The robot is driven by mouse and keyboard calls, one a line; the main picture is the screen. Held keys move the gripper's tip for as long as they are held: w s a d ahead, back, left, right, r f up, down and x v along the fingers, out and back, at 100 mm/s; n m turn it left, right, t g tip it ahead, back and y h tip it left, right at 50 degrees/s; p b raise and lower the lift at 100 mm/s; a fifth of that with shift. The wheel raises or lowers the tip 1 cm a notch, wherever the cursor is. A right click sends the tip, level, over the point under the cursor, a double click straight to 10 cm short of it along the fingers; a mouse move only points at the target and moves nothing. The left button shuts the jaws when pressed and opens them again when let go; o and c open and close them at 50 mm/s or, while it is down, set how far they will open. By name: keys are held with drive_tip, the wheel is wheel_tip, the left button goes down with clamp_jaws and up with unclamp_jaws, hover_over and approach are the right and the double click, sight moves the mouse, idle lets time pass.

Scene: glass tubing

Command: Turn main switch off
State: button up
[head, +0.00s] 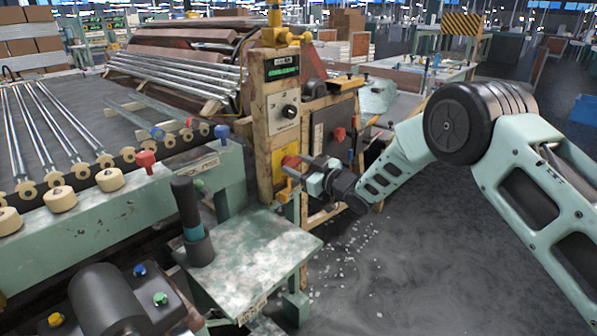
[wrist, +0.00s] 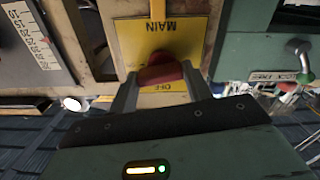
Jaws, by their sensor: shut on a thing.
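The main switch is a red knob (wrist: 163,70) on a yellow plate (wrist: 158,35), seen upside down in the wrist view. The plate reads MAIN on one side of the knob and OFF on the other, nearer my gripper in the picture. In the head view the red knob (head: 290,161) sits low on the worn yellow control post (head: 285,135). My gripper (wrist: 161,82) is shut on the knob, one finger on each side of it. In the head view my gripper (head: 300,170) reaches the post from the right. The fingers partly hide the plate.
Above the switch, the post carries a black dial (head: 290,111) and a green-lit display (head: 284,72). A dark grey cabinet (head: 333,130) with a red knob stands just right of it. A green table (head: 255,250) lies in front. The floor at right is open, with glass bits scattered.

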drive_tip(key=n+b, duration=0.8)
drive_tip(key=shift+f+b, duration=0.2)
drive_tip(key=shift+b, duration=0.1)
drive_tip(key=n+b, duration=0.4)
drive_tip(key=b, duration=0.1)
drive_tip(key=shift+s+a+n, duration=0.15)
drive_tip(key=shift+n, duration=0.15)
drive_tip(key=n+b, duration=0.3)
drive_tip(key=shift+r, duration=0.1)
drive_tip(key=o, duration=1)
drive_tip(key=shift+r, duration=0.1)
drive_tip(key=p+v, duration=0.1)
drive_tip(key=v, duration=1.6)
drive_tip(key=shift+s, duration=0.2)
